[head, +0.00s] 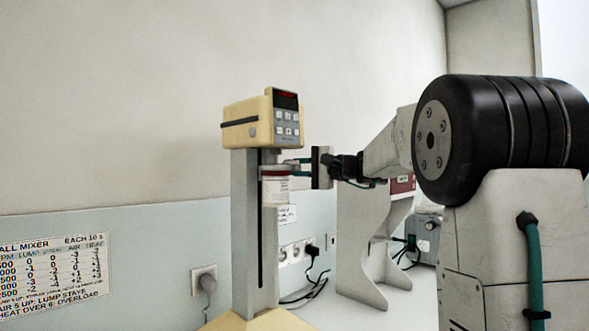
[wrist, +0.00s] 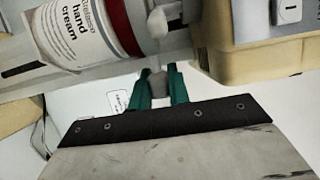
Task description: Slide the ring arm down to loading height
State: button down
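The mixer stands left of centre in the head view, with a cream-yellow head (head: 262,120) on a grey column (head: 243,225) that has a dark vertical slot. A white jar with a red band (head: 276,190) sits just below the head, at the ring arm. In the wrist view the jar (wrist: 80,35) reads "hand cream". The ring arm's pale handle (wrist: 157,25) ends in a grey knob (wrist: 158,84). My gripper (wrist: 159,88) has its green fingers on both sides of this knob, closed against it. In the head view my gripper (head: 298,168) is right of the jar.
A yellow base (head: 250,321) lies under the column. A grey curved stand (head: 362,240) and a grey box with a knob (head: 425,235) stand to the right. Sockets with black cables (head: 312,275) are on the wall behind. A mixer chart (head: 55,272) hangs at left.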

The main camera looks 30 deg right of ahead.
notch_tip(320, 180, down, 3)
jog(key=shift+r, duration=0.2)
jog(key=c, duration=1.3)
grip_release()
jog(key=v, duration=0.7)
jog(key=shift+s+d, duration=0.25)
jog(key=shift+s, duration=0.1)
